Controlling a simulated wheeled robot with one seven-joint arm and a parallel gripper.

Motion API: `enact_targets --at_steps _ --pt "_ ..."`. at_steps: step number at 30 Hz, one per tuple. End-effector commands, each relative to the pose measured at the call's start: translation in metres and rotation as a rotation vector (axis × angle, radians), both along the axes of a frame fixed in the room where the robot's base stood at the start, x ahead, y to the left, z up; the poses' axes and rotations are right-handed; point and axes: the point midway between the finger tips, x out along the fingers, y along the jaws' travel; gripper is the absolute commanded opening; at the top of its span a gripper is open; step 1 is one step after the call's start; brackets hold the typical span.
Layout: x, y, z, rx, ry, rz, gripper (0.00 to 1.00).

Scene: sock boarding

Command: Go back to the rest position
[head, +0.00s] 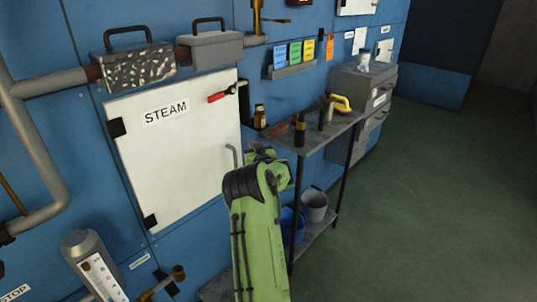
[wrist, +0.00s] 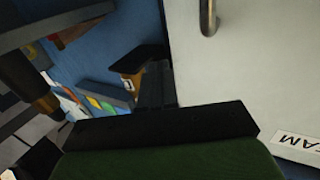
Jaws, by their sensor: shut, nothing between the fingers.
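My green arm rises from the bottom middle of the head view, in front of the blue wall. Its dark upper end is beside the right edge of the white STEAM door (head: 175,150). My gripper (wrist: 160,127) shows in the wrist view as a dark bar over a green body across the bottom. It is shut and holds nothing. The fingertips cannot be made out in the head view, where the arm hides them. The white door (wrist: 260,65) with its metal handle (wrist: 209,17) fills the right of the wrist view.
A metal shelf table (head: 330,133) with bottles and a yellow-handled tool (head: 341,103) stands right of my arm. A blue bucket (head: 291,226) and a grey bucket (head: 314,206) are below. Open floor (head: 430,220) lies to the right.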

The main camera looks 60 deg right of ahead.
Motion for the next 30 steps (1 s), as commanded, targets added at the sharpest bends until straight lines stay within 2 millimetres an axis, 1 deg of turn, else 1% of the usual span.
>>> enact_targets --at_steps 1,6,10,15,24,26,27,29,30 --pt "-0.011 -0.001 0.002 -0.001 -0.001 -0.008 0.0" --pt "-0.042 0.004 0.002 0.001 -0.002 -0.01 0.0" --pt "-0.058 0.007 0.0 0.001 0.001 -0.007 0.0" --pt "-0.063 0.009 0.001 -0.001 -0.001 -0.006 0.0" --pt "-0.06 0.011 0.003 0.001 0.001 -0.002 0.0" --pt "-0.051 0.021 0.012 0.013 0.008 0.017 0.0" --pt "-0.041 0.034 0.022 0.026 0.019 0.037 0.0" --pt "-0.022 0.064 0.041 0.064 0.047 0.084 0.0" --pt "-0.009 0.091 0.055 0.094 0.073 0.123 0.0"
